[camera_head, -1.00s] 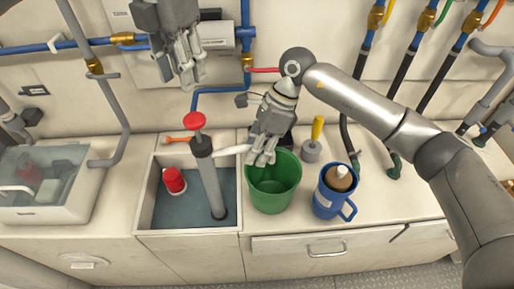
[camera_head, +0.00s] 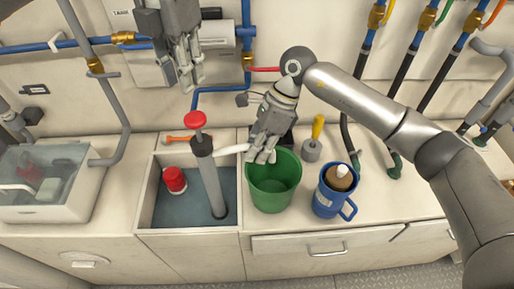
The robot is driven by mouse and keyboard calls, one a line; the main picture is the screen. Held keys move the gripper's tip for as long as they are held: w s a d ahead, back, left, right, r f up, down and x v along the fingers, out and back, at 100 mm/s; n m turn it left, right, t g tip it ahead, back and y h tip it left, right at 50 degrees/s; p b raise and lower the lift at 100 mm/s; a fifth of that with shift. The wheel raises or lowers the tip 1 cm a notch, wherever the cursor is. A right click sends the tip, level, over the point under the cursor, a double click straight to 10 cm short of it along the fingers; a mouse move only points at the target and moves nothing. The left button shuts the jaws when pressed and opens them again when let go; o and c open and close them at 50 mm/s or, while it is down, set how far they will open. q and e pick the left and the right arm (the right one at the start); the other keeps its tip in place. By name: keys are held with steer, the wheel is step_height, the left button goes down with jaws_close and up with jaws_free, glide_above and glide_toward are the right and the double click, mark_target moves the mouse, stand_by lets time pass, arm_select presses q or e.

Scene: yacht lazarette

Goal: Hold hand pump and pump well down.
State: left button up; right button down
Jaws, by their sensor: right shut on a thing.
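The hand pump (camera_head: 209,180) is a grey cylinder with a red handle (camera_head: 196,119) on top. It stands slightly tilted in the open well (camera_head: 148,196), its foot on the blue-grey bottom. A white spout (camera_head: 233,149) runs right from its upper body towards the green bucket (camera_head: 273,197). My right gripper (camera_head: 263,157) is shut at the spout's end, over the bucket's back rim; its fingers hide the exact hold. My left gripper (camera_head: 190,84) hangs empty above and behind the red handle, fingers pointing down and apart, not touching the pump.
A red-topped container (camera_head: 174,180) sits in the well, left of the pump. A blue jug (camera_head: 326,200) stands right of the bucket, with a yellow-handled tool (camera_head: 314,140) behind it. A clear-lidded box (camera_head: 40,205) is at left. Pipes line the back wall.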

mark_target(194, 116)
arm_select(q)
step_height(194, 116, down, 3)
steer(key=shift+r+n, duration=0.15)
steer(key=shift+n, duration=0.25)
jaws_close()
steer(key=shift+f, duration=2.5)
